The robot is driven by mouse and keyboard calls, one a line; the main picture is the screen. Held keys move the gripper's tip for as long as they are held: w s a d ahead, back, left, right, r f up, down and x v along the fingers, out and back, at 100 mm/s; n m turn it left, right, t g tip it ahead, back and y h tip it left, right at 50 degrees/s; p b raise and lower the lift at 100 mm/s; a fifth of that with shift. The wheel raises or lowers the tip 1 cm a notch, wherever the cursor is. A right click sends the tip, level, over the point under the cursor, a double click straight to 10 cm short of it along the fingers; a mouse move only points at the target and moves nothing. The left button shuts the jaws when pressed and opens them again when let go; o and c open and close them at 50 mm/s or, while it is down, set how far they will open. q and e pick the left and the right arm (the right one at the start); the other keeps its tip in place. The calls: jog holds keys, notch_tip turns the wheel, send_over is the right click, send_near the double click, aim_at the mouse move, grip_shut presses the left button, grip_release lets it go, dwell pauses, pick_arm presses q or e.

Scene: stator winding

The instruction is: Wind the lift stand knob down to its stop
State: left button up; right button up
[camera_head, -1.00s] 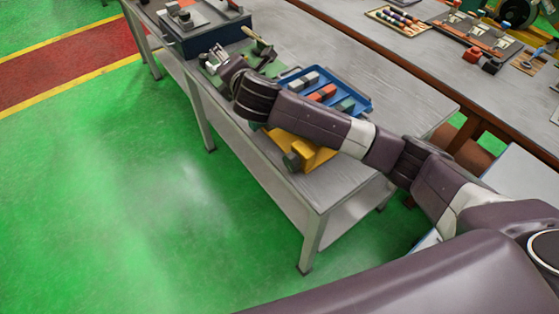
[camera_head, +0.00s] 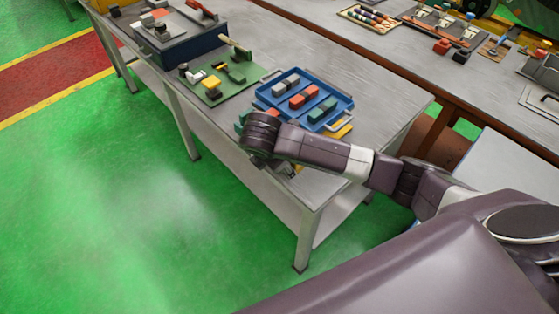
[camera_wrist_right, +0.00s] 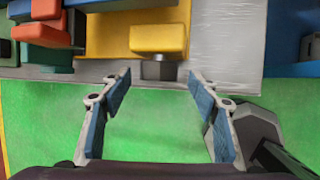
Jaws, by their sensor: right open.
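The yellow lift stand (camera_wrist_right: 110,36) stands near the table's front edge in the right wrist view. Its raised yellow block (camera_wrist_right: 160,40) has a dark grey knob (camera_wrist_right: 160,68) at the front. My right gripper (camera_wrist_right: 160,84) is open, its two blue-padded fingers spread to either side of the knob and just short of it. Nothing is between the fingers. In the head view a yellow corner of the stand (camera_head: 341,131) shows behind my arm; the arm hides the knob and the right gripper there. My left gripper is not in view.
A blue tray (camera_head: 330,123) with coloured blocks lies behind the stand. A green board (camera_head: 211,96) with parts is further left. A dark grey faceted shape (camera_wrist_right: 252,130) shows beside the right finger; I cannot tell what it is. Green floor (camera_wrist_right: 155,128) lies below the table edge.

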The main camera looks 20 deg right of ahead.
jog(key=shift+x, duration=0.95)
jog(key=shift+c, duration=0.7)
